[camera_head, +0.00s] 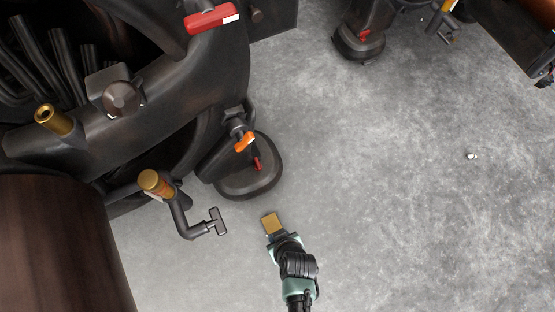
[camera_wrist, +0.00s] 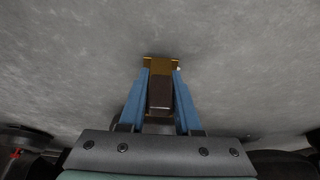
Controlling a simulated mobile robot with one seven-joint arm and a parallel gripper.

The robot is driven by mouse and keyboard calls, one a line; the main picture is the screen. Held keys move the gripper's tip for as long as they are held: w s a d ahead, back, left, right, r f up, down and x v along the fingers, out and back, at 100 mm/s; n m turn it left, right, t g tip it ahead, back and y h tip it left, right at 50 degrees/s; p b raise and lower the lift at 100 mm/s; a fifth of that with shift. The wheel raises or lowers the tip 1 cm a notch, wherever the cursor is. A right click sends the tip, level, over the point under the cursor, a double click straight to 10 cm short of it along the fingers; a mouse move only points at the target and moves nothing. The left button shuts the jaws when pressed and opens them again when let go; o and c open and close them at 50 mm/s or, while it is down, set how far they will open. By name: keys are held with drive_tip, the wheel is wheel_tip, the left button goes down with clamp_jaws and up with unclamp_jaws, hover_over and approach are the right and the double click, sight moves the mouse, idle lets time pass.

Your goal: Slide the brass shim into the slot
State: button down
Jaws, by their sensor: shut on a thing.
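The brass shim (camera_head: 271,222) is a small flat gold piece at the end of my gripper (camera_head: 277,235). In the wrist view the shim (camera_wrist: 160,66) sticks out past the blue fingertips of my gripper (camera_wrist: 160,75), which is shut on it. A dark brown block shape shows between the fingers below the shim. The shim is held in the open, apart from the machine, with grey floor behind it. I cannot make out the slot in either view.
A large dark machine (camera_head: 180,100) fills the left. Its crank handle (camera_head: 190,222) juts out left of my gripper. A rounded foot (camera_head: 250,185) with orange (camera_head: 244,142) and red parts stands just beyond. Another machine foot (camera_head: 360,42) is at the top. The floor (camera_head: 420,210) to the right is mostly clear.

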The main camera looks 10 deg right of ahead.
drive_tip(key=shift+s+r+p, duration=0.15)
drive_tip(key=shift+p, duration=0.15)
drive_tip(key=shift+w+a, duration=0.3)
drive_tip(key=shift+w, duration=0.6)
drive_tip(key=shift+w+a, duration=0.25)
drive_tip(key=shift+w, duration=0.7)
drive_tip(key=shift+w+a, duration=0.3)
drive_tip(key=shift+w, duration=0.6)
drive_tip(key=shift+p, duration=0.4)
drive_tip(key=shift+w+a, duration=0.2)
drive_tip(key=shift+w, duration=0.4)
drive_tip(key=shift+w+a, duration=0.2)
drive_tip(key=shift+w, duration=0.4)
drive_tip(key=shift+w+a+b, duration=0.1)
drive_tip(key=shift+w+b, duration=0.2)
drive_tip(key=shift+w+a+b, duration=0.15)
drive_tip(key=shift+w+a, duration=0.05)
drive_tip(key=shift+w, duration=0.4)
drive_tip(key=shift+w+a+b, duration=0.15)
drive_tip(key=shift+w, duration=0.4)
drive_tip(key=c, duration=0.5)
unclamp_jaws()
